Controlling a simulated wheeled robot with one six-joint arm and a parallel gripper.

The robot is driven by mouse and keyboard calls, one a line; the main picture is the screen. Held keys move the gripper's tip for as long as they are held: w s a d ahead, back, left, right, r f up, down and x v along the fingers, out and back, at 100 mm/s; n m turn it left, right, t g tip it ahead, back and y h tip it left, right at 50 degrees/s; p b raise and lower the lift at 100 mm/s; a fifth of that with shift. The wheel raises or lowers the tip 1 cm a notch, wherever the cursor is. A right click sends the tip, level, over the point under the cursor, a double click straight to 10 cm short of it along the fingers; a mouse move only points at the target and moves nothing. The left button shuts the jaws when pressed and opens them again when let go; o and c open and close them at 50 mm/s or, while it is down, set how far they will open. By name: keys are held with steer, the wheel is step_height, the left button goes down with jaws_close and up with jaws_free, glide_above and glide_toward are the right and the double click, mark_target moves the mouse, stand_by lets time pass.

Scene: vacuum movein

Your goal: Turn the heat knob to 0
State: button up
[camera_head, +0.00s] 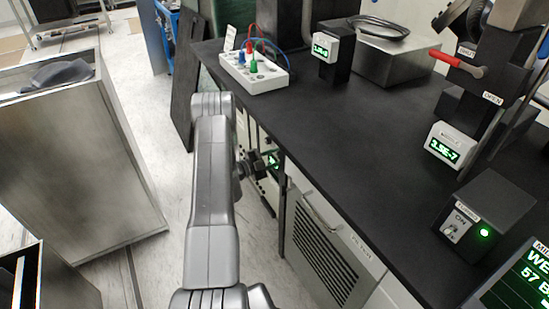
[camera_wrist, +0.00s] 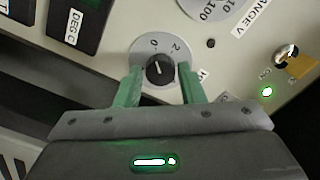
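The heat knob (camera_wrist: 158,71) is a small black knob with a white pointer line, on a grey round dial plate (camera_wrist: 143,47) marked 0 and 2. The pointer line points up and slightly left, roughly toward the 0. A label beside it, starting with H, is mostly hidden by my right finger. My gripper (camera_wrist: 160,77) has its two green fingers on either side of the knob, with a small gap at each side; it is open. In the head view my gripper (camera_head: 250,165) is at the front of a rack panel below the bench, and the knob is hidden there.
The black bench top (camera_head: 345,130) overhangs to the right. A metal cabinet (camera_head: 85,165) stands left, with open floor between.

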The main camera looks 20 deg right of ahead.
steer(key=shift+o, duration=1.3)
steer(key=s+a+p, duration=0.1)
steer(key=a, duration=1.2)
steer(key=shift+a, duration=0.4)
steer(key=d, duration=0.9)
steer(key=w+d+b, duration=0.1)
steer(key=d, duration=0.4)
steer(key=shift+a, duration=0.15)
